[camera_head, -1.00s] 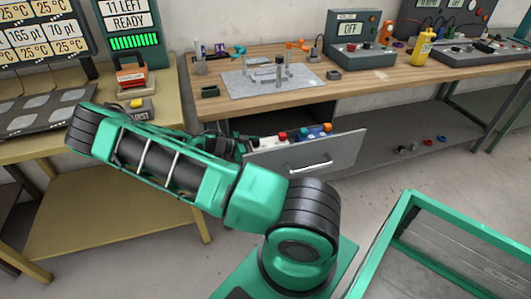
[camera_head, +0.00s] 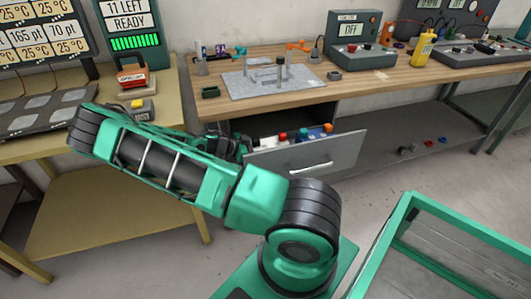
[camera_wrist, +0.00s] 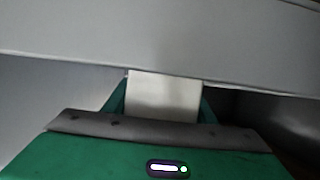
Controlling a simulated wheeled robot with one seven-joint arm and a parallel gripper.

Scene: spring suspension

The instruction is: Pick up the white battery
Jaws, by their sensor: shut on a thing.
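The white battery (camera_wrist: 164,95) shows in the wrist view as a pale block between the two green fingers. My gripper (camera_wrist: 163,108) is shut on it, with one finger along each side. The battery's lower part is hidden by the gripper body. In the head view my gripper (camera_head: 238,147) is at the left end of the open drawer (camera_head: 310,155), partly hidden by my own arm. I cannot clearly make out the held battery in the head view.
Red, teal and blue-orange items (camera_head: 303,134) lie in the drawer to the right of my gripper. A grey surface (camera_wrist: 170,35) spans the top of the wrist view, close to the battery. The wooden workbench (camera_head: 225,105) stands above the drawer. A yellow table (camera_head: 165,135) is at the left.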

